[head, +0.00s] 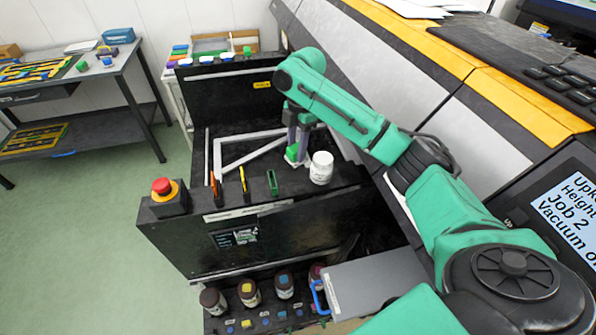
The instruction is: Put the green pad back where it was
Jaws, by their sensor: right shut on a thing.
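My right gripper (296,150) reaches down from above onto the black printer bed. It is shut on a small green block, the green pad (291,155), low between its fingers. The fingers partly hide the pad, and I cannot tell whether it touches the surface below. Another narrow green piece (272,183) stands on the black front ledge, to the left and nearer to me. My left gripper is not in view.
A white jar (321,168) stands close to the right of my right gripper. Several ink bottles (249,293) and a grey box (375,285) are below. A metal frame (217,155) lies on the bed.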

